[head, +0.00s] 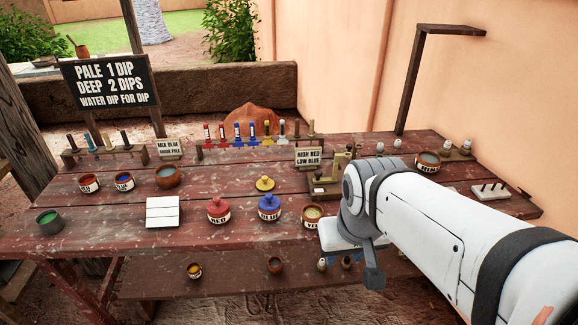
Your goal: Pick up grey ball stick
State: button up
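No stick can be singled out for sure as the grey ball stick. Small pale grey ball-topped pieces (466,146) stand at the back right of the red wooden table (110,215); others stand further left, near the dark post. They are too small to make out fully. My arm comes in from the lower right. My gripper (373,272) hangs over the front right of the table, seen from the side, with one dark finger showing. Its opening is hidden, and the arm covers part of the table behind it.
Lidded red (219,210) and blue (269,207) pots and a bowl (313,215) stand left of my gripper. Racks of coloured sticks (238,133) line the back. A dark post (410,85) rises at the back right.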

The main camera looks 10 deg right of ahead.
aim_at(128, 146)
jog(key=i, duration=0.7)
jog(key=u, duration=3.6)
jog(key=i, duration=1.05)
jog(key=z, duration=0.15)
